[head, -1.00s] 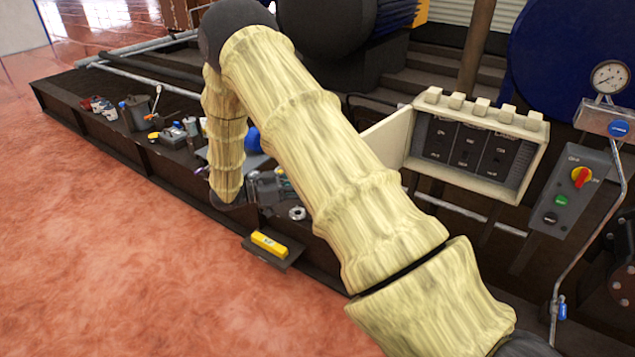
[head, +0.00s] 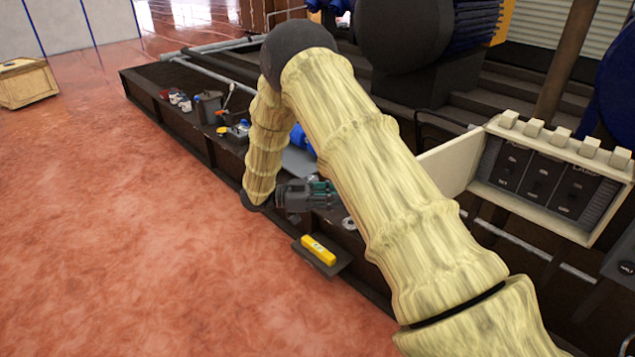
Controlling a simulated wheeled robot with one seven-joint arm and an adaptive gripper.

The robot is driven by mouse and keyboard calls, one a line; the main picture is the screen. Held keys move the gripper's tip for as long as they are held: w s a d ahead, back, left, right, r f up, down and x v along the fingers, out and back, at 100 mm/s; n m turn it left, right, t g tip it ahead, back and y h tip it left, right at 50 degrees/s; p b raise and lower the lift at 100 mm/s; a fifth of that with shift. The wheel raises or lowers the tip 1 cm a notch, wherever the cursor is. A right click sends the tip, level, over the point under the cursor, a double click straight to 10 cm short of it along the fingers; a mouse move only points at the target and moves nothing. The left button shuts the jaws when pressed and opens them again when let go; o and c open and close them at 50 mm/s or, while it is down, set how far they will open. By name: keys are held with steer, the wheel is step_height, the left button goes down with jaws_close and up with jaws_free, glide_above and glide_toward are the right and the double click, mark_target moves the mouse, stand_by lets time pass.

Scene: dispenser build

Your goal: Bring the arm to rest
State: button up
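My arm, in a pale yellow wrinkled cover, reaches from the lower right up to a dark elbow and then down over the dark bench (head: 160,80). My gripper (head: 322,194) is at its lower end, a grey body with teal parts pointing right, above the bench's front edge. The arm partly covers its tip side, and the fingers are too small to tell open from shut. I see nothing clearly held in it. A yellow block (head: 318,250) lies on a small dark ledge in front of the bench, below the gripper. A small metal ring (head: 348,224) lies close by.
Cups and small tools, including a grey container (head: 208,106), stand on the bench left of my arm. An open breaker box (head: 550,175) is right of the arm. A wooden crate (head: 27,83) stands far left. The reddish floor (head: 130,220) in front is clear.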

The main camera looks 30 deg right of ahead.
step_height(320, 180, down, 17)
steer(key=s+n+t+y, duration=0.1)
steer(key=n+t, duration=1.1)
steer(key=t, duration=0.1)
steer(key=s+a+f+n+t+y, duration=0.1)
steer(key=s+a+f+n+y, duration=0.7)
steer(key=s+f, duration=0.5)
steer(key=s+a+f+n+g+y, duration=0.25)
steer(key=s+a, duration=0.35)
steer(key=s, duration=0.6)
steer(key=s+a+f+n+g+y, duration=0.1)
steer(key=s+a+g+y, duration=0.3)
steer(key=s, duration=0.8)
step_height(320, 180, up, 14)
steer(key=a+p, duration=0.1)
steer(key=p, duration=1.2)
steer(key=shift+a+f+t+p, duration=0.15)
steer(key=shift+f+t+p, duration=0.05)
steer(key=shift+t+p, duration=0.25)
